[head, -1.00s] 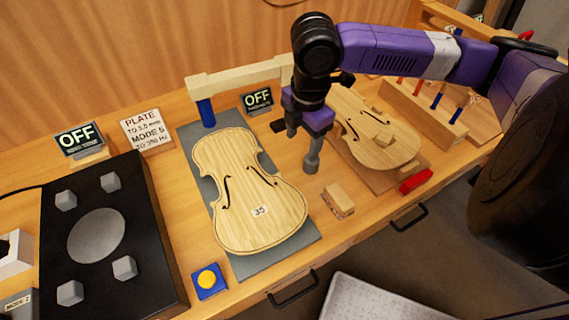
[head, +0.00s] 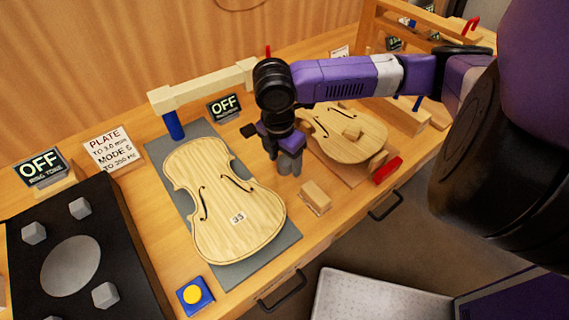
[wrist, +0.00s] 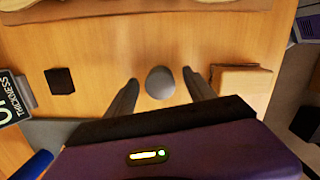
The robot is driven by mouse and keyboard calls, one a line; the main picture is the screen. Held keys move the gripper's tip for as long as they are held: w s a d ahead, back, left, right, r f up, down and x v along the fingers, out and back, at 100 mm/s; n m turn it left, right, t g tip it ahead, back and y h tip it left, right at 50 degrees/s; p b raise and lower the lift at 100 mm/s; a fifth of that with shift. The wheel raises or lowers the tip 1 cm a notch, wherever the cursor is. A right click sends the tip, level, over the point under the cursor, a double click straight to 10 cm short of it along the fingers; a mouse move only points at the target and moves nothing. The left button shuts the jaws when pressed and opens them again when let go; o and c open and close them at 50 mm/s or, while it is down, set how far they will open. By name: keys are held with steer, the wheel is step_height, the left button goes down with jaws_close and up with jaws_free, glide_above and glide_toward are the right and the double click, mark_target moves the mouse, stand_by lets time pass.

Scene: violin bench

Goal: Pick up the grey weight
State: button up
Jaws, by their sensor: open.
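The grey weight (wrist: 160,83) shows in the wrist view as a round grey top standing on the bench. It lies between the two dark fingers of my gripper (wrist: 160,86), with a visible gap on each side. The jaws are open and hold nothing. In the head view my gripper (head: 289,166) points down at the bench between the two violin plates. There the grey shapes at its tip run together, so I cannot tell weight from fingers.
A small wooden block (head: 315,197) stands close to the right finger, also in the wrist view (wrist: 241,87). A small dark block (wrist: 60,81) sits to the left. The violin plate (head: 225,200) lies left on a grey mat. Another plate (head: 345,130) lies right.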

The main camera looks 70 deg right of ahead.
jaws_close()
steer(key=shift+r, duration=0.1)
stand_by(0.4)
